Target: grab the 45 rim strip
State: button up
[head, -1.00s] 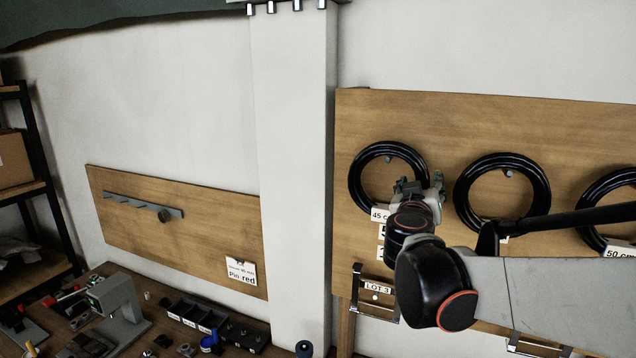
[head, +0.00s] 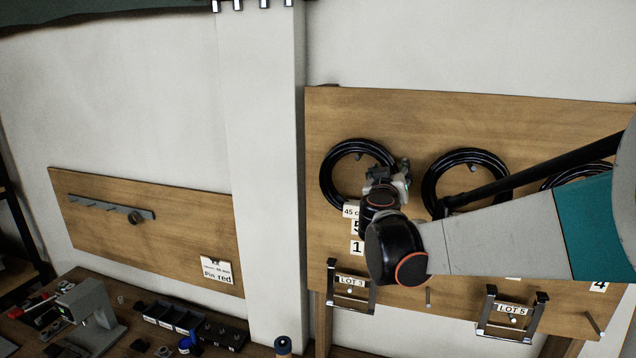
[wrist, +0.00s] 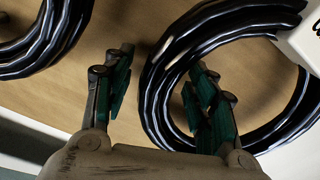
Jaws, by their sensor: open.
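The 45 rim strip is a black coiled ring (head: 328,190) hanging on the wooden board, with a "45 c…" label (head: 350,211) at its lower edge. It also shows as the middle coil in the wrist view (wrist: 290,112). My gripper (head: 388,172) is at the coil's right side in the head view and hides part of it. In the wrist view my gripper (wrist: 160,72) is open and empty, one finger outside the coil and one over its opening, with the coil's near side between them. I cannot tell whether the fingers touch it.
A second black coil (head: 430,180) hangs close on the right, and a third (head: 565,180) is partly behind my arm. Brackets marked LOT 3 (head: 350,281) and LOT 5 (head: 512,310) sit below. A white pillar (head: 262,180) stands left of the board.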

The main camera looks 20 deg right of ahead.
grip_shut()
jog(key=shift+s+a+r, duration=0.1)
